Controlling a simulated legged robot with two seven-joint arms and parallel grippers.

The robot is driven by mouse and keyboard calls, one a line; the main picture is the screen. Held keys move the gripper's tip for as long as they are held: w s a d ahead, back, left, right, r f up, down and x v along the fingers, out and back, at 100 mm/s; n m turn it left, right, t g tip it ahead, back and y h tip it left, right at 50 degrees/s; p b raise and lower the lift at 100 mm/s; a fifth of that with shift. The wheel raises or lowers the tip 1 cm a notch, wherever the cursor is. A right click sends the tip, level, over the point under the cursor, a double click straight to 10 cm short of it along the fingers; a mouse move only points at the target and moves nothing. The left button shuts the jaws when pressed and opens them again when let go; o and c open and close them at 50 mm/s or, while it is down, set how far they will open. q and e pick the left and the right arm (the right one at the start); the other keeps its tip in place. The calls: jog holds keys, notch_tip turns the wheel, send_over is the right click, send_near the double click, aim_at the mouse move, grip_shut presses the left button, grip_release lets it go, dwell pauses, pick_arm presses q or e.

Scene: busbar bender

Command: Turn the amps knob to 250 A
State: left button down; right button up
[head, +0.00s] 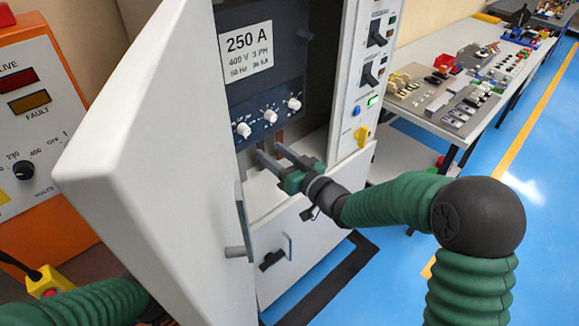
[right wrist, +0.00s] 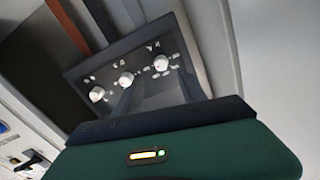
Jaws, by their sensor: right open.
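Three white knobs sit in a row on a dark panel (head: 257,133) inside the open cabinet: a left knob (head: 243,130), a middle knob (head: 270,116) and a right knob (head: 294,104). Their labels are too small to read, so I cannot tell which is the amps knob. My right gripper (head: 268,151) is open and empty, its fingers pointing into the cabinet just below the knobs, apparently apart from them. The right wrist view also shows the left knob (right wrist: 97,94), middle knob (right wrist: 126,79) and right knob (right wrist: 161,63) beyond the gripper. My left gripper is out of view.
A "250 A" plate (head: 247,50) is above the knobs. The open cabinet door (head: 150,140) stands left of my right gripper. An orange cabinet (head: 50,130) is at left, a workbench (head: 450,130) at right.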

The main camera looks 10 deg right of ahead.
jog(key=v, duration=0.7)
jog(key=shift+f, duration=0.1)
jog(key=s+d+f+m+g+h+p, duration=0.2)
jog(key=s+d+f+m+g+h, duration=0.1)
jog(key=s+d+f+g+h, duration=0.65)
jog(key=s+f+m+g, duration=0.1)
jog(key=s+f+g, duration=0.2)
jog(key=s, duration=1.1)
notch_tip(320, 180, down, 3)
jog(key=shift+d+r, duration=0.15)
jog(key=shift+d, duration=0.3)
jog(key=shift+h, duration=0.25)
